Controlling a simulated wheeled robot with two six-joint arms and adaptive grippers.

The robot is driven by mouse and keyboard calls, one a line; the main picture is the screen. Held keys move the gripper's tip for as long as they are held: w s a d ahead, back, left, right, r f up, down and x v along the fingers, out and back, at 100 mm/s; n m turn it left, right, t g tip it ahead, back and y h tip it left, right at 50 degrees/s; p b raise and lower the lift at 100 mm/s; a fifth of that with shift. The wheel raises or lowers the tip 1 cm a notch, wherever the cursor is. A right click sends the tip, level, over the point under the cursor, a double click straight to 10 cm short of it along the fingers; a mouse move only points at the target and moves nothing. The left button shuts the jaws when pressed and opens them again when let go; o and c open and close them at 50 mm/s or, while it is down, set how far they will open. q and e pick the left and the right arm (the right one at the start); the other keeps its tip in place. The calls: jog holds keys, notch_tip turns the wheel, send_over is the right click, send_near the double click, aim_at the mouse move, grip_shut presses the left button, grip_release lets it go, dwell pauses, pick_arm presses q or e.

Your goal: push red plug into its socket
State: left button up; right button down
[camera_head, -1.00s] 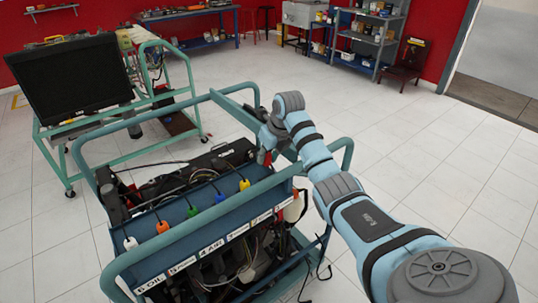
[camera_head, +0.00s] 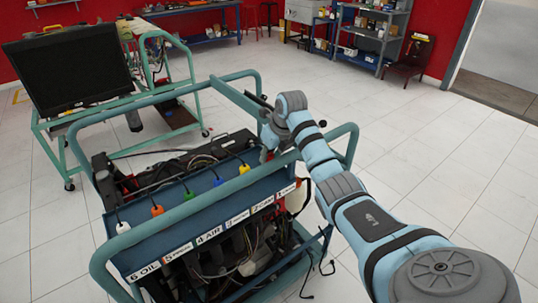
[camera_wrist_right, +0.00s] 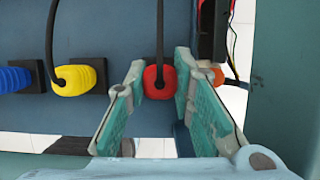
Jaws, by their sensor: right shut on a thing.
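The red plug (camera_wrist_right: 160,80) shows in the right wrist view, with a black cable running up from it. My right gripper (camera_wrist_right: 159,80) has one teal-padded finger on each side of the plug and is shut on it. My left gripper is not in view.
A yellow plug (camera_wrist_right: 80,76) and a blue plug (camera_wrist_right: 14,80) sit in black sockets left of the red one. Green (camera_head: 189,194) and orange (camera_head: 157,209) plugs continue the row. The teal trainer rail (camera_head: 200,205) runs in front. Open floor lies to the right.

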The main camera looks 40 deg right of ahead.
jog(key=shift+r, duration=0.1)
dwell(0.7)
jog(key=shift+p, duration=0.35)
dwell(0.6)
jog(key=shift+p, duration=0.4)
dwell(0.7)
jog(key=shift+f, duration=0.65)
jog(key=c, duration=1.3)
grip_release()
